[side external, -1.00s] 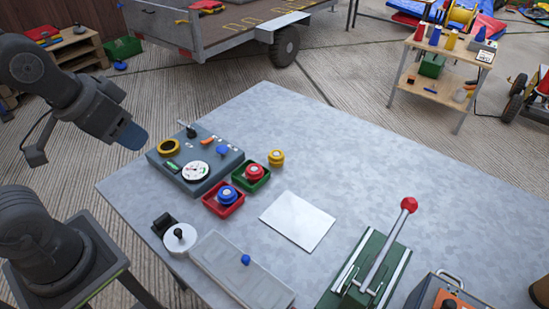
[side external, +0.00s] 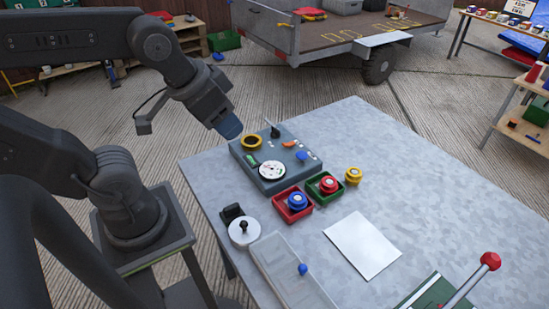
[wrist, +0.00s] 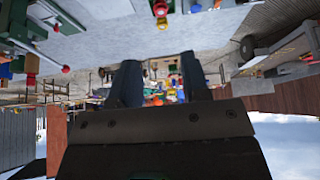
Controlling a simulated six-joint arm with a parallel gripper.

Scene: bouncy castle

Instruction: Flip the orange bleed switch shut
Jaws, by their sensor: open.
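The orange bleed switch (side external: 289,144) is a small lever on top of the grey-blue control panel (side external: 262,181), near its far edge. I cannot tell its exact setting at this size. My gripper (side external: 229,129) hangs in the air at the left of the panel, near the yellow ring (side external: 250,142), apart from the switch. In the wrist view my gripper (wrist: 159,75) shows two dark fingers spread apart with nothing between them. The switch cannot be made out in the wrist view.
The panel also carries a white dial (side external: 271,170), a dark upright lever (side external: 275,130) and a blue knob (side external: 302,156). Red (side external: 279,208) and green (side external: 325,201) trays with knobs stand in front. A white sheet (side external: 362,246) lies at right; the table's far right is clear.

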